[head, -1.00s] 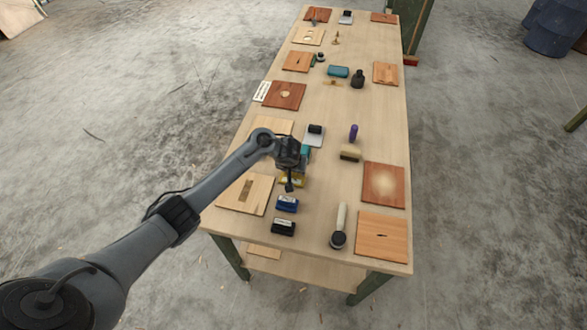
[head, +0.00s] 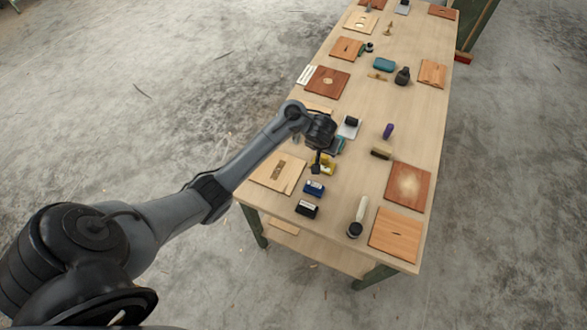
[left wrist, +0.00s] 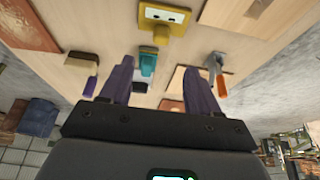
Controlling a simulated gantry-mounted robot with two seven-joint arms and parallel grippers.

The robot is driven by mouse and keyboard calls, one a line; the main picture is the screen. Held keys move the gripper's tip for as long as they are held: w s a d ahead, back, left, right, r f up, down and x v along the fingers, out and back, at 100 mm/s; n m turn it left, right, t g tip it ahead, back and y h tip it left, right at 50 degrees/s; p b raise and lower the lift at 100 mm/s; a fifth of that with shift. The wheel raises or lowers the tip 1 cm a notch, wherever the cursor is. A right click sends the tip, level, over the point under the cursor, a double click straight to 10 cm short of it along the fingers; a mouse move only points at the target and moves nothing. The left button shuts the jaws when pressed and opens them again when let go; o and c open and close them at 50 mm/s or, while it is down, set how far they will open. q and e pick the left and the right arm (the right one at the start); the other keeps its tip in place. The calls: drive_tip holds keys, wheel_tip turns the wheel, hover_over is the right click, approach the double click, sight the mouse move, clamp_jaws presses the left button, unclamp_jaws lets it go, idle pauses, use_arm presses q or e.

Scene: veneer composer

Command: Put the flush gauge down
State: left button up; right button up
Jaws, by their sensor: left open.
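A yellow block-shaped tool (head: 327,168), which I take to be the flush gauge, rests on the table near its left side. In the left wrist view the yellow tool (left wrist: 160,17) has a round knob and lies beyond the fingertips, apart from them. My left gripper (head: 323,147) is just behind it in the head view, over the table. In the left wrist view my left gripper (left wrist: 158,68) has its fingers spread with nothing held; a teal item (left wrist: 148,63) shows between them, farther off. My right gripper is out of view.
Blue (head: 314,187) and black (head: 306,208) blocks sit in front of the yellow tool. A light inlaid panel (head: 278,172) lies to its left. A brush (head: 381,153) and a white-handled tool (head: 357,218) are to the right. Bare tabletop (head: 345,190) lies between.

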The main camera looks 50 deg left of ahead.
use_arm(q)
drive_tip(key=s+d+f, duration=0.1)
drive_tip(key=s+d+f+m, duration=0.1)
drive_tip(key=s+d, duration=0.1)
drive_tip(key=s+d+f+m, duration=0.1)
drive_tip(key=s, duration=0.1)
drive_tip(key=shift+d+f, duration=0.1)
drive_tip(key=shift+d, duration=0.1)
drive_tip(key=s+d, duration=0.1)
drive_tip(key=s, duration=0.1)
drive_tip(key=s+d+m, duration=0.1)
drive_tip(key=s+d, duration=0.1)
drive_tip(key=s+d+f+m, duration=0.1)
drive_tip(key=s, duration=0.1)
drive_tip(key=shift+s+d+f, duration=0.1)
drive_tip(key=shift+s+d, duration=0.15)
drive_tip(key=shift+s, duration=0.05)
drive_tip(key=s+d+r+m+h, duration=0.1)
drive_tip(key=s+d+r, duration=0.1)
drive_tip(key=s, duration=0.7)
drive_tip(key=s+d+r+m+h, duration=0.1)
drive_tip(key=s+d+r+m, duration=0.1)
drive_tip(key=s, duration=0.7)
drive_tip(key=shift+d+r+g, duration=0.3)
drive_tip(key=shift+d+r, duration=0.35)
drive_tip(key=shift+r, duration=0.1)
drive_tip(key=shift+r, duration=0.15)
